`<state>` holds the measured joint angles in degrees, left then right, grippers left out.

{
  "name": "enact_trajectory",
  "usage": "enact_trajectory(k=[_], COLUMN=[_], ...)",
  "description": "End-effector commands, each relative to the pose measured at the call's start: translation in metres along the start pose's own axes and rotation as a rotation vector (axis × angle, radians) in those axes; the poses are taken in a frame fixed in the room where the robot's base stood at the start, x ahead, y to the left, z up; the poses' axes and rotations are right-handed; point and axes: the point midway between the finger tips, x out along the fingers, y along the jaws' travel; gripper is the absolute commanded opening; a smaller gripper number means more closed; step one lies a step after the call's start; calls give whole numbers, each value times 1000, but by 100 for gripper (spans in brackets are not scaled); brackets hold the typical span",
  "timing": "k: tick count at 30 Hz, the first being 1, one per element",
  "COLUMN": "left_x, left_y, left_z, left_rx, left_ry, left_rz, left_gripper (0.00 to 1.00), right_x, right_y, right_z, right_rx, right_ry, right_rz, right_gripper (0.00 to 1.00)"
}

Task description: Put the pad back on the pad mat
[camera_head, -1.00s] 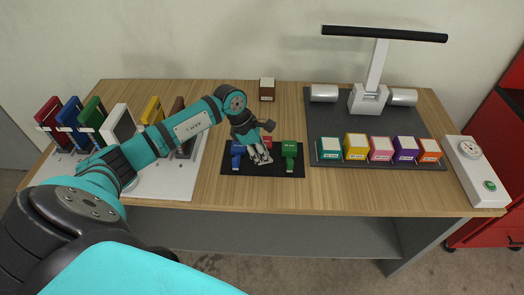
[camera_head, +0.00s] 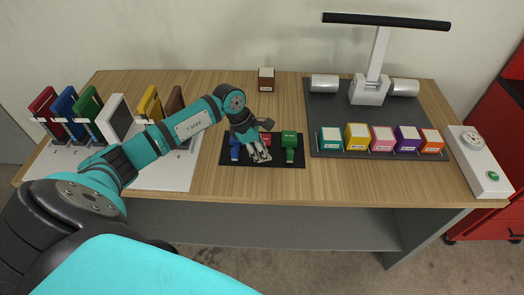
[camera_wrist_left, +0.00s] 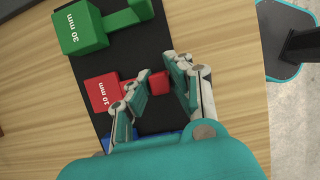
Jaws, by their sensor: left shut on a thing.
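The pad mat (camera_head: 276,161) is the small dark mat at the middle of the table's front. The red pad (camera_wrist_left: 101,92), marked 10 mm, is over it, between the blue pad (camera_head: 235,148) and the green pad (camera_head: 289,141), marked 30 mm. My left gripper (camera_wrist_left: 160,85) is shut on the red pad's handle, its fingers on either side. In the head view the gripper (camera_head: 262,158) hides most of the red pad (camera_head: 266,137). The pad looks at or very near the mat's surface; I cannot tell if it touches.
A brown block (camera_head: 267,79) stands behind the mat. To the right is a large dark mat (camera_head: 325,107) with several coloured blocks and a white stand (camera_head: 371,90). To the left, a white board (camera_head: 165,178) holds several coloured upright plates. Bare wood surrounds the pad mat.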

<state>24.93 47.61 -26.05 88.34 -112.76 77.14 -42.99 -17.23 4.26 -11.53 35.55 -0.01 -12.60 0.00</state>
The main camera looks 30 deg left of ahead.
Motion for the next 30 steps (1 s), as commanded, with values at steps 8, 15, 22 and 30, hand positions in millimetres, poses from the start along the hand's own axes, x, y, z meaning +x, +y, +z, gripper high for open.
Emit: enact_trajectory(k=[8,15,22,30], left_x=[1,1,-18,-75], left_y=[0,0,2,1], left_z=[0,-1,-1,-1], left_rx=[0,0,2,2], left_ry=[-1,0,1,1], left_rz=[1,0,5,6], left_gripper=[42,44,44,44], right_x=[1,1,1,1], right_y=[0,5,7,6], right_z=[0,2,2,1], right_rx=[0,-2,-2,-1], right_ry=[0,-2,-2,-1], right_rz=[0,6,9,7], right_gripper=[0,0,0,0])
